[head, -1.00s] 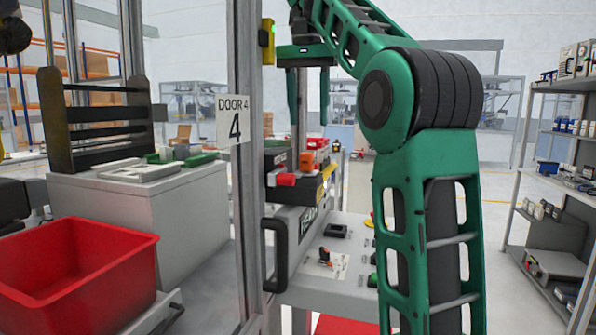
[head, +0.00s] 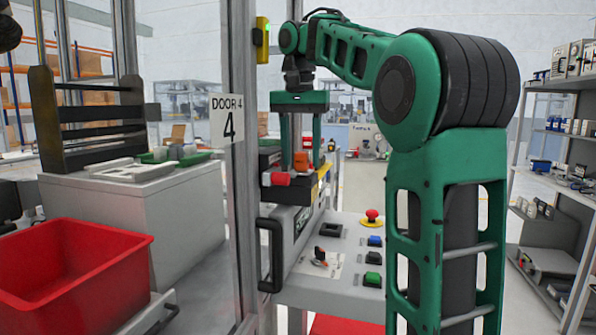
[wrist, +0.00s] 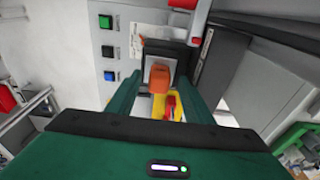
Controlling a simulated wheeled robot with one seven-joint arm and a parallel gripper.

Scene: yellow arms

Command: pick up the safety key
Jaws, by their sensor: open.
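An orange block-shaped piece (head: 301,161), which looks like the safety key, stands on the dark switch box beside the door post. It also shows in the wrist view (wrist: 160,77), between the fingers. My gripper (head: 301,158) points down over it, with one green finger on each side. In the wrist view my gripper (wrist: 160,82) is open, with a gap left and right of the orange piece. Contact with it cannot be made out. The lower part of the piece is hidden.
A red knob (head: 276,179) sticks out close to the orange piece. A metal door post (head: 243,190) and black door handle (head: 270,255) stand to the left. The panel below has a red stop button (head: 372,215), coloured push buttons and a rotary switch (head: 320,256). A red bin (head: 75,270) is at left.

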